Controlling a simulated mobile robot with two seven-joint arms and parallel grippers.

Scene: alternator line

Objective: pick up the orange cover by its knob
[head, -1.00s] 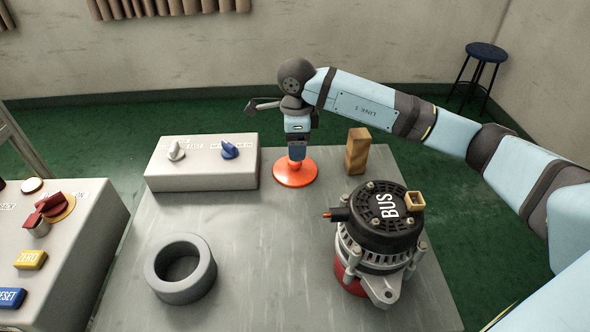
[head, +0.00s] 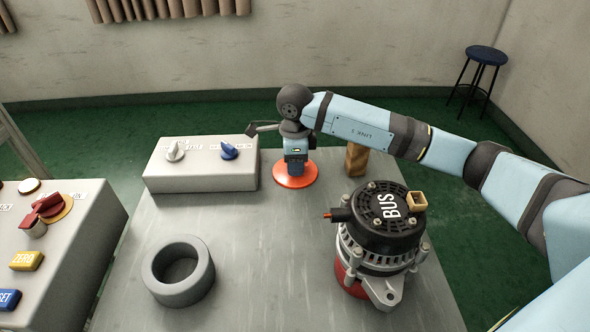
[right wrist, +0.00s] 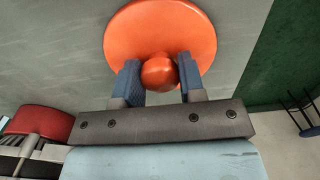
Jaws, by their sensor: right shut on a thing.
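The orange cover (head: 296,181) is a round disc on the grey table, near its back edge. In the right wrist view the disc (right wrist: 125,35) shows with its round orange knob (right wrist: 159,72) on top. My right gripper (head: 296,172) is directly above the cover. In the right wrist view its two blue fingers (right wrist: 160,76) are on either side of the knob, shut on it. The head view hides the knob behind the gripper. The cover appears to rest on the table. My left gripper is not in view.
A grey switch box (head: 200,172) stands just left of the cover, and a wooden block (head: 356,159) to its right, partly behind my arm. An alternator (head: 380,245) stands front right, a grey ring (head: 178,272) front left. A control panel (head: 75,255) is at far left.

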